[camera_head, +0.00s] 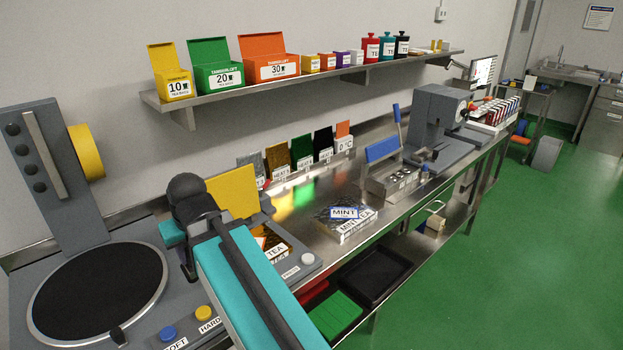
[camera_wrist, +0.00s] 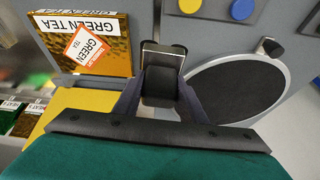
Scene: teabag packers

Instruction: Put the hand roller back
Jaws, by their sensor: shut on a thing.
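My gripper (camera_wrist: 160,98) is shut on the hand roller (camera_wrist: 163,55), a black piece with a pale metal frame at its far end. In the wrist view it sits between the two dark fingers, beside a gold-brown green tea pack (camera_wrist: 105,60) and the black round turntable (camera_wrist: 237,88). It appears above the grey machine surface; the exact gap cannot be told. In the head view my teal and black arm covers the fingers and the roller. The green tea pack (camera_head: 277,250) shows partly behind the arm.
A yellow plate (camera_head: 233,190) stands upright close beside my arm. The turntable (camera_head: 95,285) and the blue and yellow buttons (camera_head: 203,312) lie left of my arm. A mint tea pack (camera_head: 345,222) and a blue-handled sealer (camera_head: 390,170) stand farther right on the steel bench.

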